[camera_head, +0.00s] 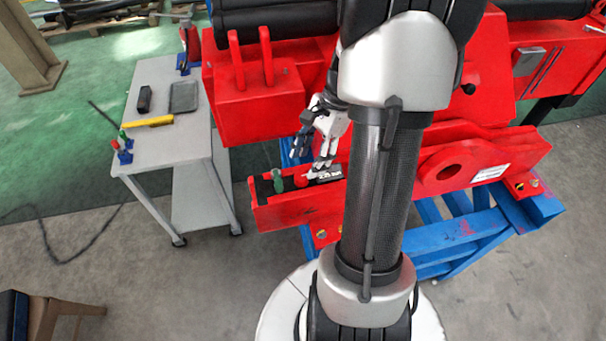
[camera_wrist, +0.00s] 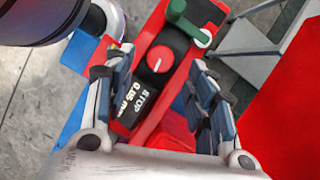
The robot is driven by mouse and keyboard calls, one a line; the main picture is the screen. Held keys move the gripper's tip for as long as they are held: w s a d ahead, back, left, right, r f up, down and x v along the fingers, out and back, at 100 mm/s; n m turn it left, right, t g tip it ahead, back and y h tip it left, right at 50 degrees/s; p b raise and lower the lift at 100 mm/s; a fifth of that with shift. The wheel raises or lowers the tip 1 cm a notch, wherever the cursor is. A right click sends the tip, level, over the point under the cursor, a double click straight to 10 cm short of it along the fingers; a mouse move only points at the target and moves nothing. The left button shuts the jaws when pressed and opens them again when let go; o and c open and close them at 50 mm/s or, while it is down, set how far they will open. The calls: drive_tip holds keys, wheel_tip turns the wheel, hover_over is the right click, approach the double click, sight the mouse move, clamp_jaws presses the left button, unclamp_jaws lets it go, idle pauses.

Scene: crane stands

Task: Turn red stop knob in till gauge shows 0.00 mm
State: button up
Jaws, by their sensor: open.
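The red stop knob (camera_wrist: 161,59), with a white pointer mark, sits on a dark panel in a red trough. It also shows in the head view (camera_head: 301,181). The gauge (camera_wrist: 130,105) beside it carries the word STOP and a small reading that looks like 0.185 mm, though the digits are hard to be sure of. My gripper (camera_wrist: 158,75) is open, its fingers on either side of the knob in the picture, and holds nothing. In the head view my gripper (camera_head: 318,155) is just above the panel. I cannot tell whether a finger touches the knob.
A green-handled part (camera_wrist: 186,17) stands close beyond the knob, also seen in the head view (camera_head: 278,182). The red trough wall (camera_head: 285,213) borders the panel. A blue stand (camera_head: 455,232) lies below. A grey cart (camera_head: 165,130) with tools stands left. The floor at front left is mostly clear.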

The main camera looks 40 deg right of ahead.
sight(302, 176)
drive_tip(key=b+x, duration=0.1)
drive_tip(key=x, duration=0.4)
drive_tip(key=shift+c, duration=0.6)
